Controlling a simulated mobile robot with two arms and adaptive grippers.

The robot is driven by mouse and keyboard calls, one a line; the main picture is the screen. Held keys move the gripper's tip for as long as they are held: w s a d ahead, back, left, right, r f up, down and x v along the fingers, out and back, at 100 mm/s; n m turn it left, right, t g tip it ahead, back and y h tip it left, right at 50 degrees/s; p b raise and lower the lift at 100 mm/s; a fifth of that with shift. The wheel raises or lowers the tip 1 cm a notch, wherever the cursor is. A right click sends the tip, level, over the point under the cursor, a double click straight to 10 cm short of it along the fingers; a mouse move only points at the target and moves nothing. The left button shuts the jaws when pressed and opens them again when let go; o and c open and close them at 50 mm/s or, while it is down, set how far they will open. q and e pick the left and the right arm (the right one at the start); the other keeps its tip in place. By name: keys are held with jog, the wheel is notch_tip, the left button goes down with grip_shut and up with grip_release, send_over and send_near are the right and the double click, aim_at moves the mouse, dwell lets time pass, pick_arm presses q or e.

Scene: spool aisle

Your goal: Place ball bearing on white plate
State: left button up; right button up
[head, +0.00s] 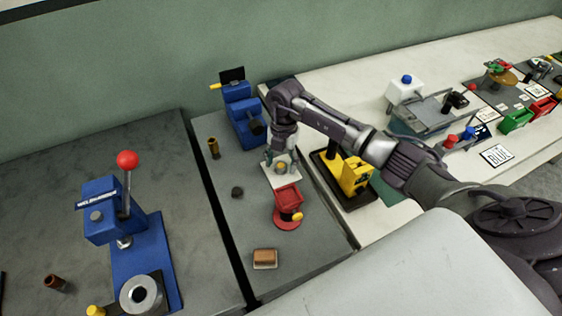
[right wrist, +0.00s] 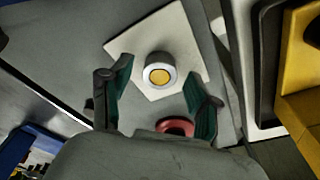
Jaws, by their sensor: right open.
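In the head view the bearing (head: 281,168) is partly hidden by my right gripper, and the plate (head: 291,181) lies on the narrow grey bench. My right gripper (head: 280,162) points down over the plate. In the right wrist view its two green-padded fingers (right wrist: 158,78) are spread wide on either side of the bearing, with clear gaps. I cannot tell its exact height. My left gripper is not in view.
A red device (head: 287,207) stands just in front of the plate. A yellow device (head: 355,175) is to the right, a blue machine (head: 243,112) behind. A blue press (head: 125,235) stands left.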

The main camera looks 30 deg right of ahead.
notch_tip(320, 180, up, 12)
jog(key=w+d+b, duration=0.1)
jog(key=b, duration=0.1)
jog(key=shift+d+b, duration=0.2)
jog(key=shift+b, duration=0.1)
jog(key=shift+w, duration=0.1)
